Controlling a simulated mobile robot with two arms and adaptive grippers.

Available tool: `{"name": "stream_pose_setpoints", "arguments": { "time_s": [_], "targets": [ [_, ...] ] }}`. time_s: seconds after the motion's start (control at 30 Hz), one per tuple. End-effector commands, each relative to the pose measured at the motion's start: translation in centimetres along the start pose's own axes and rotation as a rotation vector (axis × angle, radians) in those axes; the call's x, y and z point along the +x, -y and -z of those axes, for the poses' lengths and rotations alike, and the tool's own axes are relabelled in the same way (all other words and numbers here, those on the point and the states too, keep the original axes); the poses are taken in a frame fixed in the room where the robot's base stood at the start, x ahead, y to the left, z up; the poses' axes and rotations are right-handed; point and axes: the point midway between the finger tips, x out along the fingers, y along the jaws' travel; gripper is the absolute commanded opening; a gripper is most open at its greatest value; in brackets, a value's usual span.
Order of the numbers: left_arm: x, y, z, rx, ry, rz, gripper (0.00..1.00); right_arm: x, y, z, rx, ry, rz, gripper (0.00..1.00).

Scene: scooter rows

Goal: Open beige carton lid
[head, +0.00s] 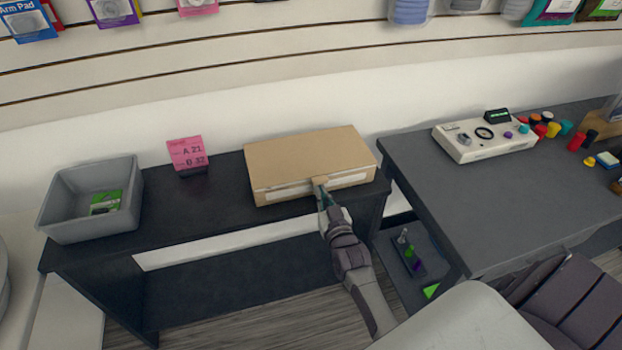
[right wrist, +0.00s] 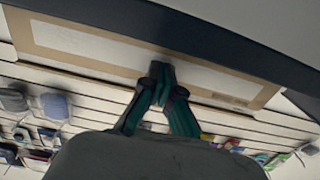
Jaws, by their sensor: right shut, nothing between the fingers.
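The beige carton (head: 310,158) lies flat on the dark table with its lid down. A white label strip runs along its front face, with a small tab at the middle of the front edge. My right gripper (head: 320,188) is at this tab, its fingertips at the carton's front face. In the right wrist view the gripper (right wrist: 160,72) is shut with its tips together against the carton's front (right wrist: 100,48), and nothing shows between them. Whether the tips touch the tab is hard to tell. My left gripper is not in view.
On the dark table (head: 130,225), a grey bin (head: 55,215) holds a green item, and a pink sign (head: 187,153) stands left of the carton. A grey table (head: 440,195) on the right carries a control box (head: 483,140) and several coloured caps. A slatted wall is behind.

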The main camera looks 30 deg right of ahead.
Motion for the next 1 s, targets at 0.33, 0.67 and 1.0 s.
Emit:
{"name": "stream_pose_setpoints", "arguments": {
  "time_s": [0.33,0.67,1.0],
  "targets": [
    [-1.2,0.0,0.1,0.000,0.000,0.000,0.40,0.0,0.0,1.3,0.000,0.000,0.000,0.00],
    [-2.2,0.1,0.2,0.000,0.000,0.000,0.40,0.0,0.0,2.2,0.000,0.000,0.000,0.00],
    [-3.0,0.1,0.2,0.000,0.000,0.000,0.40,0.1,0.0,3.1,0.000,-0.001,0.000,0.00]
  ]
}}
